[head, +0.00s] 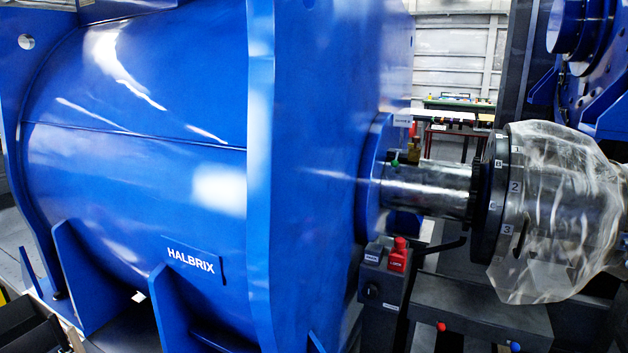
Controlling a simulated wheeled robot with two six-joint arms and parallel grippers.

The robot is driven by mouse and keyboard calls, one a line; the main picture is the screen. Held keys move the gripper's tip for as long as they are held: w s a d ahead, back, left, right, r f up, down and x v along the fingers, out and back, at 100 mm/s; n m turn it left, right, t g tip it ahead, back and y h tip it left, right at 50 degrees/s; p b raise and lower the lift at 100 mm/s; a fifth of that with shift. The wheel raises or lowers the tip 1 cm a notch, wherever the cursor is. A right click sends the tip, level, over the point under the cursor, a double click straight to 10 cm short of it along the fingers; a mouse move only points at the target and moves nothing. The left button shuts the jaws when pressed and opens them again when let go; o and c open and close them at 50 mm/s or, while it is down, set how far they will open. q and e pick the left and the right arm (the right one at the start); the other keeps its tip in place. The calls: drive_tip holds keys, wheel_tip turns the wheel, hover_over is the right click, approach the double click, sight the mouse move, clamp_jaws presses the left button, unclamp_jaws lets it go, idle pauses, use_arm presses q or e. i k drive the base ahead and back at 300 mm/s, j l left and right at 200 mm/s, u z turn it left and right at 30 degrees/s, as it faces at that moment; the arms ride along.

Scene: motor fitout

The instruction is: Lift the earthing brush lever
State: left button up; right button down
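A big blue motor (140,190) with a HALBRIX plate (191,261) fills the left and middle. Its bare steel shaft (430,190) runs right from the end face. At the shaft's near end sit a small green knob (394,163) and a brass-coloured block (414,152). A dark, slanting bar (441,246) sticks out below the shaft, beside a grey box. I cannot tell for sure which of these parts is the earthing brush lever. Neither of my grippers shows in the head view.
The grey box (371,292) carries a red block (398,256). Right of the shaft is a numbered coupling disc (514,188), then a part wrapped in clear plastic (570,200). A dark bench (480,310) with red and blue knobs stands below. A rack (460,108) stands behind.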

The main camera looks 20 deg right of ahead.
sight(394, 164)
drive_tip(key=i+l, duration=0.1)
drive_tip(key=l, duration=0.55)
drive_tip(key=i+l, duration=0.1)
drive_tip(key=l, duration=0.55)
drive_tip(key=i+l, duration=0.1)
drive_tip(key=l, duration=0.55)
drive_tip(key=i+l, duration=0.1)
drive_tip(key=l, duration=0.55)
drive_tip(key=i+u, duration=0.05)
